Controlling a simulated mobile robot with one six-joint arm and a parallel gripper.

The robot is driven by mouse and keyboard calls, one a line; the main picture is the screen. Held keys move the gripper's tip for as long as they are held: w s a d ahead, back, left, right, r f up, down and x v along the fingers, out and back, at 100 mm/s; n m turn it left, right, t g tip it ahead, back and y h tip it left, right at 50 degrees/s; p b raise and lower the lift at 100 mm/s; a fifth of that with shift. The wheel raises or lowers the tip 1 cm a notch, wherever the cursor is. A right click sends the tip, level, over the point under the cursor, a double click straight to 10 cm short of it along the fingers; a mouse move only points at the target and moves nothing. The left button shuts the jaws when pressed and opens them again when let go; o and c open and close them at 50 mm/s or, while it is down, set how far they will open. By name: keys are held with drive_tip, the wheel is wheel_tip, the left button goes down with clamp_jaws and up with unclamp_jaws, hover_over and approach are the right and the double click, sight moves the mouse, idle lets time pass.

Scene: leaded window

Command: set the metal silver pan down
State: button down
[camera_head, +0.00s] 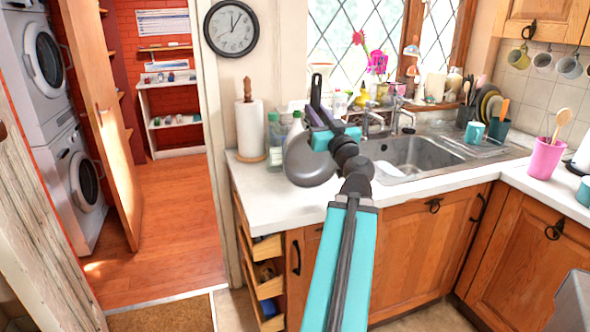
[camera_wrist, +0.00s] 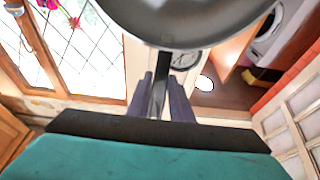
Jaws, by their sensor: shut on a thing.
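The metal silver pan (camera_head: 312,160) is held up in front of the left end of the counter (camera_head: 285,193), near the sink. Its dark handle (camera_head: 316,92) points up. In the wrist view the pan (camera_wrist: 190,22) fills the top and its handle runs down between the two fingers of my gripper (camera_wrist: 162,98). My gripper (camera_head: 318,118) is shut on the handle. From the head view I cannot tell whether the pan's lower edge touches the counter. My teal arm covers part of the counter front.
A paper towel roll (camera_head: 250,130) and bottles (camera_head: 276,138) stand behind the pan. The sink (camera_head: 412,156) is to its right. Open drawers (camera_head: 268,285) stick out below the counter's left end. A pink cup (camera_head: 545,157) stands at the right. Bare counter shows at the front left.

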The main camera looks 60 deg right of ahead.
drive_tip(key=shift+w+a, duration=0.25)
drive_tip(key=shift+w+d+r+p, duration=0.1)
drive_tip(key=shift+w+r+p, duration=0.05)
drive_tip(key=shift+p, duration=0.35)
drive_tip(key=d+p, duration=0.1)
drive_tip(key=p, duration=0.1)
drive_tip(key=w+d+p, duration=0.1)
drive_tip(key=p, duration=0.2)
drive_tip(key=w+d+f+p, duration=0.1)
drive_tip(key=w+d+p, duration=0.1)
drive_tip(key=d, duration=0.4)
drive_tip(key=w+d+p, duration=0.2)
drive_tip(key=w+d, duration=0.2)
drive_tip(key=d, duration=0.1)
drive_tip(key=shift+w+d+f, duration=0.3)
drive_tip(key=shift+d+f, duration=0.05)
drive_tip(key=shift+f, duration=0.1)
wheel_tip(320, 180, down, 3)
drive_tip(key=shift+f+p, duration=0.15)
drive_tip(key=shift+p, duration=0.6)
drive_tip(key=shift+f+b, duration=0.15)
drive_tip(key=shift+b, duration=0.2)
